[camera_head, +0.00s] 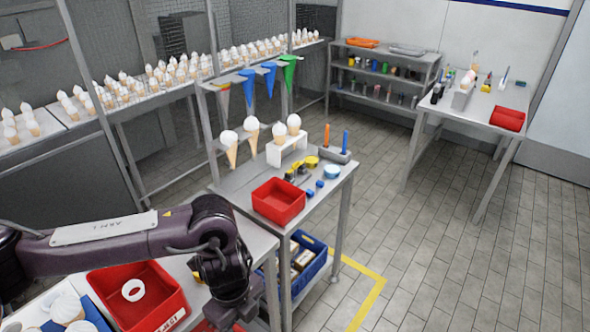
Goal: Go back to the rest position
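My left arm reaches in from the left edge, above the near table. Its wrist bends downward at the lower middle, and the dark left gripper (236,312) hangs over the near table, beside the red bin (142,297). The fingertips are too dark and too close to the bottom edge to tell whether they are open or shut. I see no held object at the gripper. My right arm and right gripper are not in view.
The middle table holds a red tray (278,202), a white cone stand (287,149) and small tools. A blue crate (318,266) sits below. Rows of cones line the left shelf. Another table (470,108) stands at right; the tiled floor (440,240) between is clear.

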